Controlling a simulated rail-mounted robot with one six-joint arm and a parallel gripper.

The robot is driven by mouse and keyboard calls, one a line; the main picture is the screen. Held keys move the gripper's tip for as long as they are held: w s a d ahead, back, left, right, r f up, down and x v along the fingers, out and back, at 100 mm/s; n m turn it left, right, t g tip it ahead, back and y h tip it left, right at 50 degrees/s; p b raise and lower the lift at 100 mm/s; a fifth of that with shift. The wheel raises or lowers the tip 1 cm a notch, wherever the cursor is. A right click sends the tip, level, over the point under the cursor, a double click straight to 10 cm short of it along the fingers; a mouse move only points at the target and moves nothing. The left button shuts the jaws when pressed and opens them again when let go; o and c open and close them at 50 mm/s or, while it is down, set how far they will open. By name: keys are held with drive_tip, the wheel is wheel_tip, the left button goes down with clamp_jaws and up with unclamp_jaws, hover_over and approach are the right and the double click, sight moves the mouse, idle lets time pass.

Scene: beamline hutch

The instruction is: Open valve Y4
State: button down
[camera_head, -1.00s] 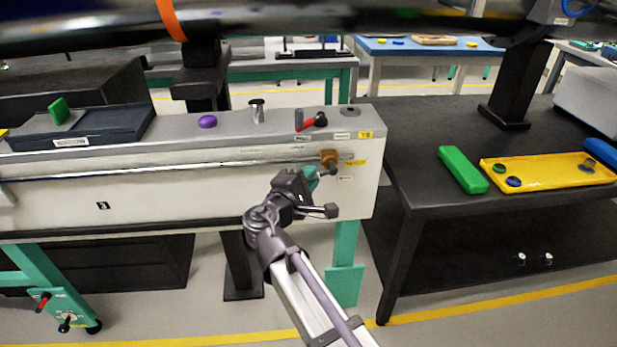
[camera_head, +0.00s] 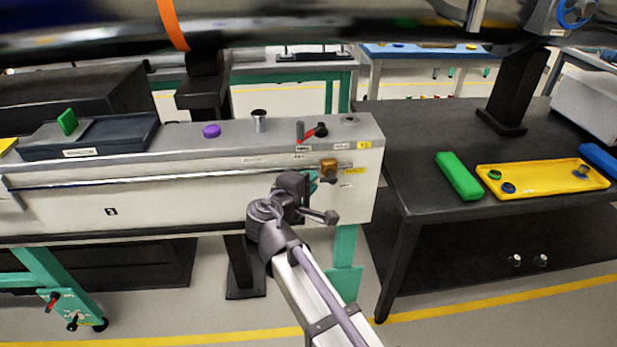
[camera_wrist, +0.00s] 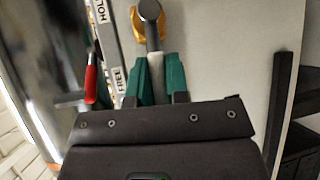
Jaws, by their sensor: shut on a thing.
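A brass valve (camera_head: 328,167) sits on the front face of the long grey-white bench, at the right end of a thin pipe. A yellow tag (camera_head: 354,171) beside it is too small to read, so I cannot confirm that it says Y4. In the wrist view the brass valve body (camera_wrist: 139,24) is at the top, with a grey lever (camera_wrist: 152,38) running from it towards me. My gripper (camera_head: 311,183) is at the valve. In the wrist view its teal fingers (camera_wrist: 155,78) are shut on the pale end of the lever, one on each side. The lever is mostly hidden in the head view.
A red lever (camera_head: 307,133) stands on the bench top above the valve; it also shows close left of my fingers in the wrist view (camera_wrist: 91,80), beside HOLD and FREE labels. A dark table (camera_head: 420,140) with a yellow tray (camera_head: 540,190) is at right. A large dark pipe crosses overhead.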

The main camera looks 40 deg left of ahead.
drive_tip(key=c, duration=1.1)
unclamp_jaws()
drive_tip(key=s+d+r+p, duration=0.1)
drive_tip(key=s, duration=0.9)
drive_tip(key=shift+s+r+p, duration=0.35)
drive_tip(key=shift+r+p, duration=0.05)
